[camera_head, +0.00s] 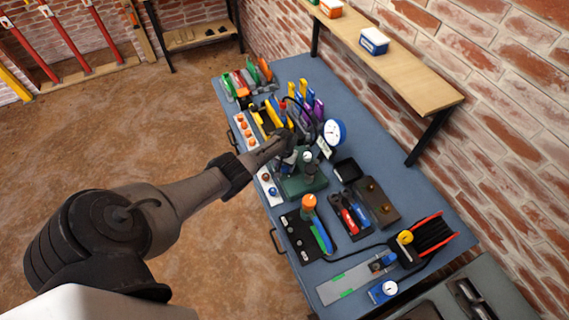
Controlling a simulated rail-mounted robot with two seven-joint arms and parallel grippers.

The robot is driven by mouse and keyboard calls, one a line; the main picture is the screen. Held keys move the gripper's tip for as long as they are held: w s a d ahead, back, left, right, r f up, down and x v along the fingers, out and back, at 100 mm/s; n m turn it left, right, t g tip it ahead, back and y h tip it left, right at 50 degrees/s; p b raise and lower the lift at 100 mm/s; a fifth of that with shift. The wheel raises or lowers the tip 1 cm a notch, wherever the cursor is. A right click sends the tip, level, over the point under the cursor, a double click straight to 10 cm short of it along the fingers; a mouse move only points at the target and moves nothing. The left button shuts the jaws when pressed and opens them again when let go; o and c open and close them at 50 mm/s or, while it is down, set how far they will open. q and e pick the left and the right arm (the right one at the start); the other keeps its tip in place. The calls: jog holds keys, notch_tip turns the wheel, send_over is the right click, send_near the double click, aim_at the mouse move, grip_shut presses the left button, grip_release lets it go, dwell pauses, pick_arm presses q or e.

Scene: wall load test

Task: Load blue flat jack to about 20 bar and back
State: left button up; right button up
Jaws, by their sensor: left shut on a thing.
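My left gripper (278,145) reaches over the blue-grey bench. It is shut on a slim dark part, which looks like the handle of the green hand pump (303,184); the grip itself is small and partly hidden. A round white gauge with a blue rim (335,132) stands upright just right of the gripper; its reading is too small to tell. A dark hose arches behind the gripper. I cannot make out a blue flat jack for certain. My right gripper is not in view.
The bench (352,100) is crowded with tools. A black tray (302,238), red and blue pliers-like tools (352,212), a red-flanged reel (432,237) and a small blue gauge (382,291) lie nearer. A wooden shelf (400,70) overhangs at the brick wall. The brown floor at left is clear.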

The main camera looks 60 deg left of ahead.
pick_arm(q)
jog(key=shift+n, duration=0.5)
jog(key=o, duration=0.9)
jog(key=shift+r, duration=0.15)
jog(key=shift+r+p, duration=0.3)
jog(key=shift+p, duration=0.15)
notch_tip(320, 180, up, 13)
jog(key=p, duration=0.4)
jog(key=shift+p, duration=0.3)
